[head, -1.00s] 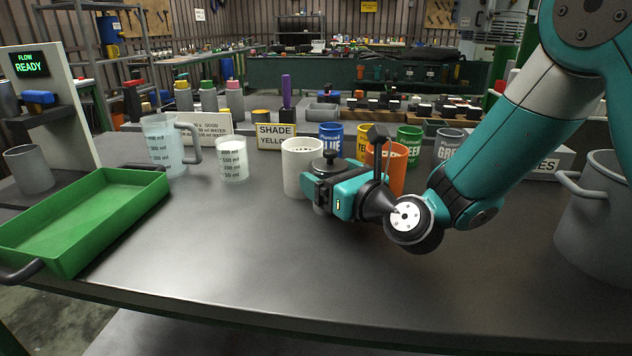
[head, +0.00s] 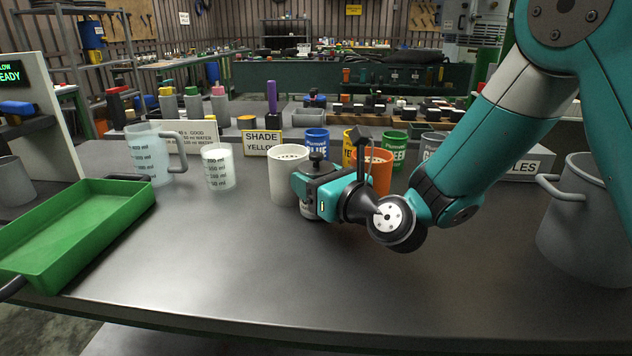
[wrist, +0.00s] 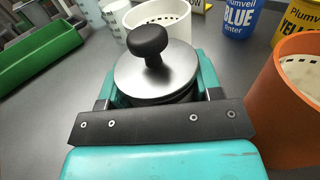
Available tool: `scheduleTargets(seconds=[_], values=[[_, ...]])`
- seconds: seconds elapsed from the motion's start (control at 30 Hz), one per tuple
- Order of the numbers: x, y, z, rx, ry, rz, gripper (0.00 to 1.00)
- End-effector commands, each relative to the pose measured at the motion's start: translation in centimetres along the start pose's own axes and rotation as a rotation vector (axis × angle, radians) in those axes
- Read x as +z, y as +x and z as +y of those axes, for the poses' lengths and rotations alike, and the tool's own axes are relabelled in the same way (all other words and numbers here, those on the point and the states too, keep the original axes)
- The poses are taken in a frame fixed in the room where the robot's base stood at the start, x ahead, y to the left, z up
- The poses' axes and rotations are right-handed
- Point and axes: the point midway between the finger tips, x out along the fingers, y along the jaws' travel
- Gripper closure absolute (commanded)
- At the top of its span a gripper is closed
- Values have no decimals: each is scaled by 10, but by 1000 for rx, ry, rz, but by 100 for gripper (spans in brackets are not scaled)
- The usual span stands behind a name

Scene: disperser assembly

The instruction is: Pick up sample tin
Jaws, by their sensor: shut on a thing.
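The sample tin (wrist: 157,72) is a round grey metal tin with a shiny lid and a black knob on top. It stands upright between the fingers of my gripper (wrist: 155,98) in the wrist view, and the gripper is shut on it. In the head view my gripper (head: 310,196) covers most of the tin; the black knob and lid (head: 317,165) show above it and a bit of grey body below. I cannot tell whether the tin's bottom touches the table.
A white perforated cup (head: 284,185) is close behind and left of the tin. An orange cup (head: 377,172) is just behind my gripper. Several coloured tins stand farther back. A green tray (head: 75,235) is at left, a large grey pot (head: 580,230) at right. The front table is clear.

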Motion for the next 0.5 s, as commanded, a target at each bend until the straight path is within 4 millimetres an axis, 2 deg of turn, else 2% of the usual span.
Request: scheduleTargets(seconds=[0.27, 0.5], values=[[58, 0, 0, 1, -2, -5, 77], [125, 0, 1, 1, -3, -7, 77]])
